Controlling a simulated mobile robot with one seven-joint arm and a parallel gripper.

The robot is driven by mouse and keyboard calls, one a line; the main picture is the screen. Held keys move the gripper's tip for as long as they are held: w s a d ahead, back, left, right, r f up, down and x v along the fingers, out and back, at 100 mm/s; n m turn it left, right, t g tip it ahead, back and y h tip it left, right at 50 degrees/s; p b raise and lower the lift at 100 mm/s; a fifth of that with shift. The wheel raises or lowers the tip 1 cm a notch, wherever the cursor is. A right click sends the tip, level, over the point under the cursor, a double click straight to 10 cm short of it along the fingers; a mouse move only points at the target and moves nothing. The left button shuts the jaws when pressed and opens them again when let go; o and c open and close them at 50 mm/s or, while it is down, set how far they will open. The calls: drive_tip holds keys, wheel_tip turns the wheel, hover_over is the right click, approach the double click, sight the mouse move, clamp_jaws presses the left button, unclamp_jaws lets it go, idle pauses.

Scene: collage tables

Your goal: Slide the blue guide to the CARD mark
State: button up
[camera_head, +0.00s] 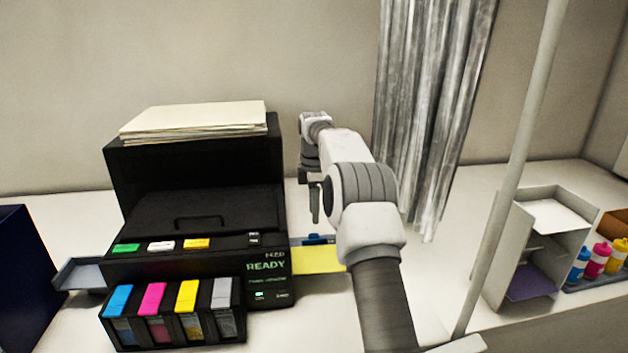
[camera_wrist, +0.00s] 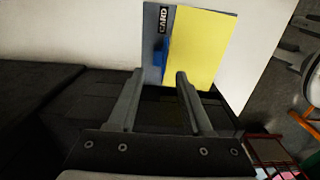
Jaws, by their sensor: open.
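The blue guide (camera_head: 318,239) stands on the side tray at the printer's right, at the back edge of a yellow sheet (camera_head: 318,260). In the wrist view a narrow blue strip, apparently the guide (camera_wrist: 166,62), shows along the sheet's left edge. The CARD mark (camera_wrist: 164,20) is a black label with white letters on the grey-blue tray (camera_wrist: 151,48), left of the sheet. My gripper (camera_head: 314,203) is open above the guide, fingers pointing down. In the wrist view the blue strip appears between the fingertips (camera_wrist: 159,74); whether they touch it I cannot tell.
The black printer (camera_head: 200,225) with a READY display stands close on the left, with ink tanks (camera_head: 172,310) in front. A stack of paper (camera_head: 195,120) lies on top. A grey curtain (camera_head: 430,110) hangs behind my arm. A pale holder (camera_head: 525,245) and several bottles (camera_head: 597,260) stand at right.

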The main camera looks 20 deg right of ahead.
wheel_tip(320, 180, up, 10)
drive_tip(key=p, duration=0.2)
drive_tip(key=shift+r+p, duration=0.15)
drive_tip(key=shift+p, duration=0.25)
